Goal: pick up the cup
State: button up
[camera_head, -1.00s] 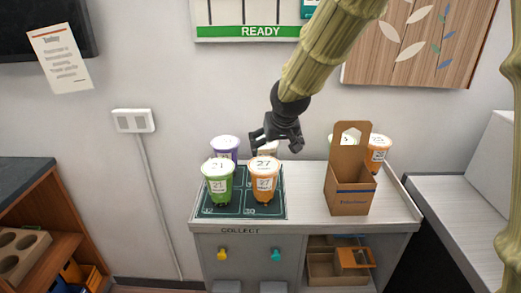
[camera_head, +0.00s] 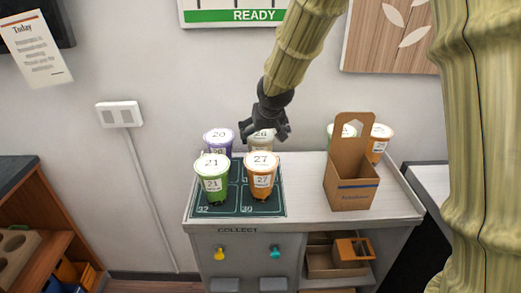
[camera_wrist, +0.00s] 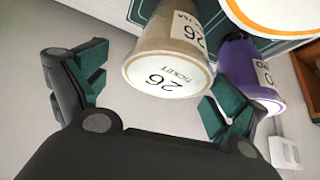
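Several lidded cups stand on the dark green mat (camera_head: 228,212) on the counter. The green cup 21 (camera_head: 212,187) and orange cup 27 (camera_head: 262,181) are in front. The purple cup 20 (camera_head: 217,138) and pale tan cup 26 (camera_head: 261,143) are behind. My gripper (camera_head: 265,137) is above and behind the mat, close to cup 26. In the wrist view my gripper (camera_wrist: 150,100) is open, with cup 26 (camera_wrist: 170,60) ahead between its fingers. No grip on it shows. The purple cup (camera_wrist: 245,75) is beyond the right finger.
A brown cardboard carrier (camera_head: 350,185) stands right of the mat. A green-white cup (camera_head: 342,131) and an orange cup (camera_head: 379,140) stand behind it. The wall is close behind the counter. A wall socket (camera_head: 119,114) is at the left.

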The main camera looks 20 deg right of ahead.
jog(key=shift+a+p+x, duration=0.2)
jog(key=shift+p+x, duration=0.15)
jog(key=shift+x, duration=0.75)
jog(key=shift+a+p+x, duration=0.15)
jog(key=shift+p+x, duration=0.2)
jog(key=shift+x, duration=0.7)
jog(key=shift+w+f, duration=0.25)
jog(key=shift+f, duration=0.25)
jog(key=shift+s, duration=0.1)
jog(key=c, duration=1.3)
